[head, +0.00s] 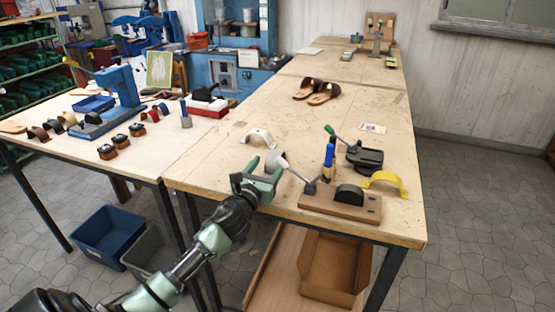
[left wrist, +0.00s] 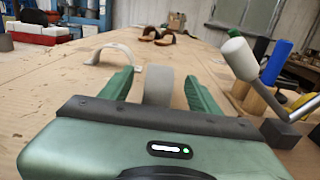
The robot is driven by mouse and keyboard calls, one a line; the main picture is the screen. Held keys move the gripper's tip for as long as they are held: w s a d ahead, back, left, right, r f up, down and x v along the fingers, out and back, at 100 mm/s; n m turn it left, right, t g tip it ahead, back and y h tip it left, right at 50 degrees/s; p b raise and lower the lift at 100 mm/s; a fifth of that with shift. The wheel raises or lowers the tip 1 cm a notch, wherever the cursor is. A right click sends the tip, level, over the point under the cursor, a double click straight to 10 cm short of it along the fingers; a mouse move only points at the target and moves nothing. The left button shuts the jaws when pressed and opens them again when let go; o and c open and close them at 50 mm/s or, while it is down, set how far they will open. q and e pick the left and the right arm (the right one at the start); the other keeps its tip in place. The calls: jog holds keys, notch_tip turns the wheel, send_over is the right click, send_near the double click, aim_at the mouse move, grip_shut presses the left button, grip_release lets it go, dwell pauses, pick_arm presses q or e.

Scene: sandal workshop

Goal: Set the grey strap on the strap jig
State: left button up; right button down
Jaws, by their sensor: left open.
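The grey strap (left wrist: 158,84) stands as an arch between the two green fingers of my left gripper (left wrist: 159,92). In the head view the grey strap (head: 270,158) shows partly, just beyond the left gripper (head: 265,172), at the table's near left edge. The gripper is open, with gaps visible on both sides of the strap. The strap jig (head: 340,205) is a wooden board with a black half-round form (head: 349,194) and a pale-handled lever, to the right of the gripper. The form is empty. My right gripper is not in view.
A white strap (head: 258,136) lies behind the gripper; a yellow strap (head: 385,180) lies right of the jig. Sandals (head: 318,92) lie farther back. The table's middle is clear.

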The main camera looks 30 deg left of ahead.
aim_at(273, 156)
pick_arm(q)
jog(key=x, duration=0.6)
jog(key=shift+w+p, duration=0.3)
grip_shut()
jog(key=shift+r, duration=0.1)
